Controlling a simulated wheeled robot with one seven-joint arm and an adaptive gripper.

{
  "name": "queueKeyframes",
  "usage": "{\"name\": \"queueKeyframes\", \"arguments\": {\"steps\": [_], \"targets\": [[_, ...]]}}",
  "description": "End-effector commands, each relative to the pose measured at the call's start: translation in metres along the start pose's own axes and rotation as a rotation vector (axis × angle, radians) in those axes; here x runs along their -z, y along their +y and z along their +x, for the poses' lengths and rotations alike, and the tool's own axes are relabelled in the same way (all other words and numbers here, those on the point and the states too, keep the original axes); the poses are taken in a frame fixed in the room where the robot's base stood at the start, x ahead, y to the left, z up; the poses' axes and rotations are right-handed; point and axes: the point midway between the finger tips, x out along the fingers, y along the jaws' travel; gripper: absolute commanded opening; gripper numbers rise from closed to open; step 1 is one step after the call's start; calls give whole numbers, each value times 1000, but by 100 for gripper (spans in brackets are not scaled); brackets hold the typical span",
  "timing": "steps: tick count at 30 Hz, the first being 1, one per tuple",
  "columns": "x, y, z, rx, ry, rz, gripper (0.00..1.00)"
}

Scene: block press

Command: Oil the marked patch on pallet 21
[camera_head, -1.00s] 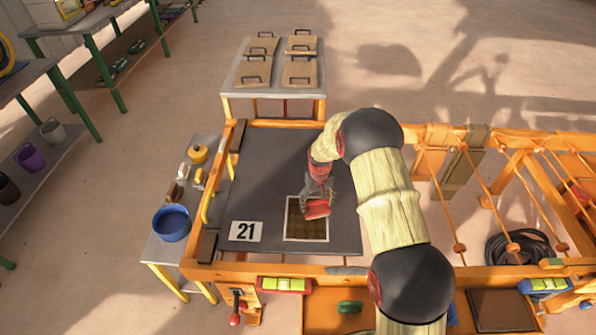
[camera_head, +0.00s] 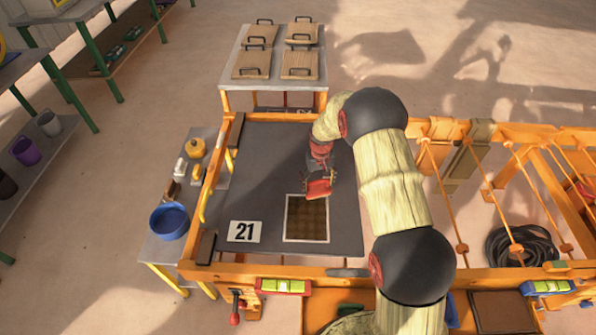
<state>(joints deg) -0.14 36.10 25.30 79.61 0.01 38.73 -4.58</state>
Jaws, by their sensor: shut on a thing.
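Pallet 21 is a dark grey board (camera_head: 270,150) in an orange frame, with a white "21" label (camera_head: 244,232) near its front left. The marked patch (camera_head: 306,222) is a brown square with a white outline, right of the label. It looks dark brown, with slight variations in tone. My gripper (camera_head: 319,177) is shut on a red block-like tool (camera_head: 319,189). The tool is at the patch's far edge and overlaps its outline in the picture. Whether it touches the board I cannot tell, and its underside is hidden.
A side table on the left holds a blue bowl (camera_head: 169,221), a yellow pot (camera_head: 195,147) and small brushes or tools. Boards with handles (camera_head: 252,65) lie on a table behind. A roped orange frame (camera_head: 480,190) stands at right.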

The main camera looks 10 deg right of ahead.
Motion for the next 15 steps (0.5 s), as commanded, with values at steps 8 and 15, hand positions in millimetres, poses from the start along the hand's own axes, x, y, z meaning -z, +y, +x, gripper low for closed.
{"name": "queueKeyframes", "arguments": {"steps": [8, 15], "targets": [[-2, -1, -26, 0, -3, 0, 52], [-2, -2, -47, 0, -4, 0, 52]]}}
